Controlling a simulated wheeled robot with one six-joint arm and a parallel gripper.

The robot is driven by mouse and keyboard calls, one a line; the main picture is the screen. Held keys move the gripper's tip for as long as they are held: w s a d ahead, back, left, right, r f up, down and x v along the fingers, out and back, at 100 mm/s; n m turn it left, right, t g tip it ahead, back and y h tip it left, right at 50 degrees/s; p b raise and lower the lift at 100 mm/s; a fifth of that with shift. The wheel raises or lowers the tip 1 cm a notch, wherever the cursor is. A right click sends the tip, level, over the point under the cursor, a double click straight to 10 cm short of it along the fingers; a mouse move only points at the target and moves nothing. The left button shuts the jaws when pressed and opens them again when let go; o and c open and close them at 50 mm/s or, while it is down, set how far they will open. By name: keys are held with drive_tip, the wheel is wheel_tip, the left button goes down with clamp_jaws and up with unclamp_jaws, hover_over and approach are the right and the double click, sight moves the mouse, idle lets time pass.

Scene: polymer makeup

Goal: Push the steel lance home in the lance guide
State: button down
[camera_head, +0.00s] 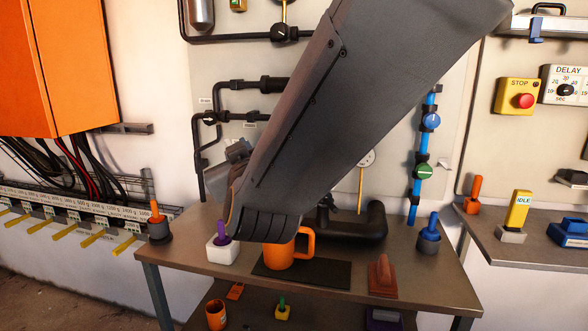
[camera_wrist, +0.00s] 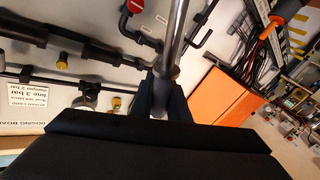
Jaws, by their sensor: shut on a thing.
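In the wrist view my gripper (camera_wrist: 165,88) is shut on a steel lance (camera_wrist: 179,35). The lance is a bright, straight rod with a darker grey collar (camera_wrist: 168,72) near the dark fingers. It runs up out of the top of the picture, so its far end is out of sight. In the head view my arm's large grey link covers the middle of the scene, and the lance and fingertips cannot be made out. I cannot pick out the lance guide for certain in either view.
Black wall pipes (camera_head: 240,86) and a blue pipe (camera_head: 427,105) flank my arm. Below, an orange mug (camera_head: 281,256) stands on a dark mat (camera_head: 335,272) on the bench (camera_head: 190,268). An orange cabinet (camera_head: 70,65) hangs at left. A stop button (camera_head: 517,97) is at right.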

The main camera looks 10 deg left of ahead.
drive_tip(key=w+d+r+m+t+p, duration=0.1)
drive_tip(key=w+d+r+p, duration=0.3)
drive_tip(key=w+d, duration=0.4)
drive_tip(key=w+d+r+m+t+p, duration=0.1)
drive_tip(key=w+d+r+m+p, duration=0.2)
drive_tip(key=w+d+p, duration=0.4)
drive_tip(key=w+m, duration=0.1)
drive_tip(key=w, duration=0.4)
drive_tip(key=shift+w+d+r+t, duration=0.3)
drive_tip(key=shift+w+d+r, duration=0.05)
drive_tip(key=shift+f+b, duration=2.5)
drive_tip(key=shift+f, duration=0.45)
drive_tip(key=shift+b, duration=0.6)
